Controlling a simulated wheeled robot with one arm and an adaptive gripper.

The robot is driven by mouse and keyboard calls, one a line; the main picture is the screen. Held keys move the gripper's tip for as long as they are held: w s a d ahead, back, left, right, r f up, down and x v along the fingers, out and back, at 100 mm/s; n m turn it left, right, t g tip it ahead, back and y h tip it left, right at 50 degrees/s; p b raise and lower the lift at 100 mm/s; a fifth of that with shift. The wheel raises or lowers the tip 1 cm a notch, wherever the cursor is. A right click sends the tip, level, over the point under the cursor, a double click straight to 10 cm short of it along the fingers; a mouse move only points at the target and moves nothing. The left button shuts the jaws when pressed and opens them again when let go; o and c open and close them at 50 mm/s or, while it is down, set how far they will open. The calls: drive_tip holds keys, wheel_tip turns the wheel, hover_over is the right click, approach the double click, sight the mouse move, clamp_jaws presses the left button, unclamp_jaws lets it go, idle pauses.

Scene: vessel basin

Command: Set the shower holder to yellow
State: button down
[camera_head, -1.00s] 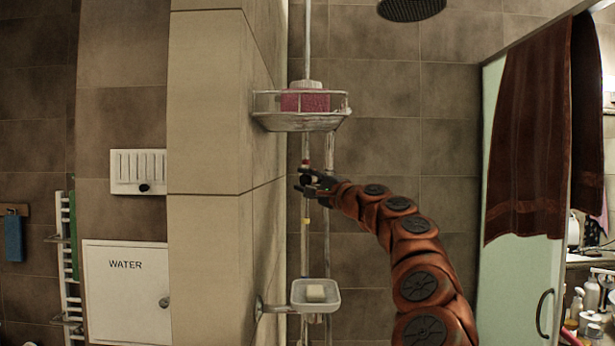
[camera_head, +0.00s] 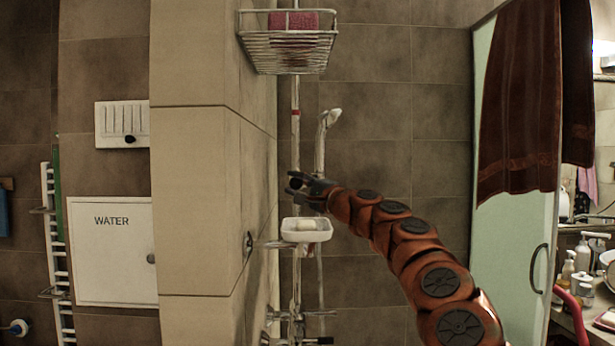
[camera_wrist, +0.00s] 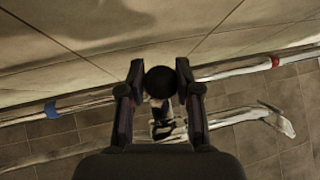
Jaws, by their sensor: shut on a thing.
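My gripper (camera_head: 297,184) is shut on the dark round knob (camera_wrist: 160,80) of the shower holder, which shows between the two fingers in the wrist view. The holder sits on a vertical rail (camera_head: 295,148) by the tiled wall. A red mark (camera_head: 295,113) is on the rail above the gripper; it also shows at the right in the wrist view (camera_wrist: 275,62). A blue mark (camera_wrist: 51,109) is on the rail at the left in the wrist view. No yellow mark shows now; the rail behind the gripper is hidden. The shower head (camera_head: 330,118) stands above and right of the gripper.
A wire basket (camera_head: 288,52) with a pink thing is above. A white soap dish (camera_head: 306,232) is just below my gripper. Taps (camera_head: 298,315) are lower down. A beige tiled column (camera_head: 195,150) stands close on the left. A glass panel (camera_head: 515,230) with a brown towel is on the right.

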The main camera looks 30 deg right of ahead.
drive_tip(key=shift+w+f, duration=0.1)
drive_tip(key=shift+f, duration=0.15)
drive_tip(key=c, duration=1.2)
unclamp_jaws()
drive_tip(key=shift+a, duration=0.1)
drive_tip(key=o, duration=0.4)
drive_tip(key=shift+w+a+f, duration=0.1)
drive_tip(key=shift+w+f, duration=0.1)
drive_tip(key=shift+w, duration=0.25)
drive_tip(key=shift+s+a+r, duration=0.2)
drive_tip(key=shift+s, duration=0.05)
drive_tip(key=shift+s+d+f, duration=0.2)
drive_tip(key=shift+s+d, duration=0.05)
drive_tip(key=shift+s, duration=0.25)
drive_tip(key=r+v, duration=0.3)
drive_tip(key=v, duration=1)
drive_tip(key=shift+s, duration=0.55)
drive_tip(key=shift+w+f, duration=0.1)
drive_tip(key=shift+f, duration=0.05)
